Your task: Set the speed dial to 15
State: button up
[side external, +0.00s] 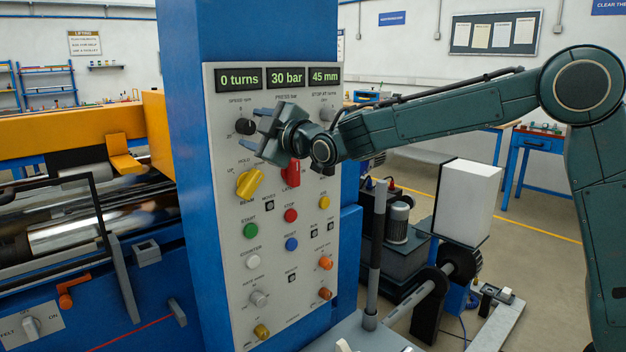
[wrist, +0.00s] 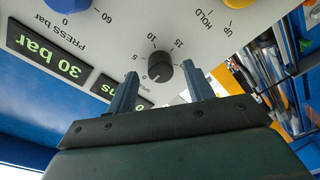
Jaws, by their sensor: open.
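The speed dial (wrist: 160,71) is a small black knob on the grey control panel (wrist: 100,30), ringed by the marks 0, 5, 10 and 15. A pale mark on the knob appears to point near 0. In the side view the dial (side external: 245,127) shows at the panel's upper left, partly beside my fingers. My gripper (side external: 256,134) is open in front of the panel, level with the dial. In the wrist view my gripper (wrist: 161,74) has one finger on each side of the dial; I cannot tell whether they touch it.
A yellow knob (side external: 250,184) and a red knob (side external: 291,172) sit just below my gripper. Displays (side external: 287,77) above read 0 turns, 30 bar and 45 mm. Several push buttons fill the lower panel. In the wrist view, a blue knob (wrist: 70,4) lies at the upper left.

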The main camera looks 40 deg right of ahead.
jog(key=shift+w, duration=0.95)
jog(key=c, duration=1)
